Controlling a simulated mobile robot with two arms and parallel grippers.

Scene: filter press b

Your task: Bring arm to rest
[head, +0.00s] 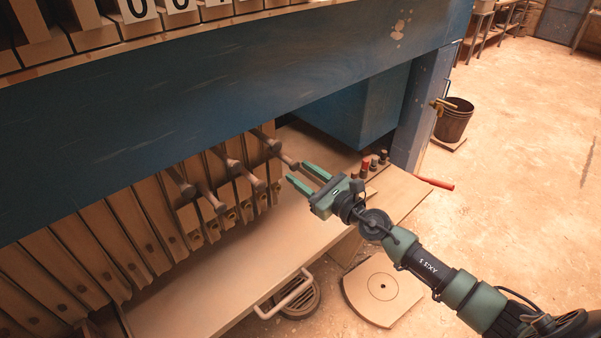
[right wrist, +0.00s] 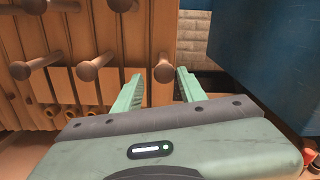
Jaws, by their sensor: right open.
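My right arm reaches in from the lower right. My left gripper is not in view.
A blue beam (head: 200,110) crosses above the plates. Red and dark knobs (head: 365,168) stand on the ledge (head: 225,285) right of the gripper. A handle (head: 285,295) sticks out at the front. A bucket (head: 455,120) stands at right, with open floor beyond.

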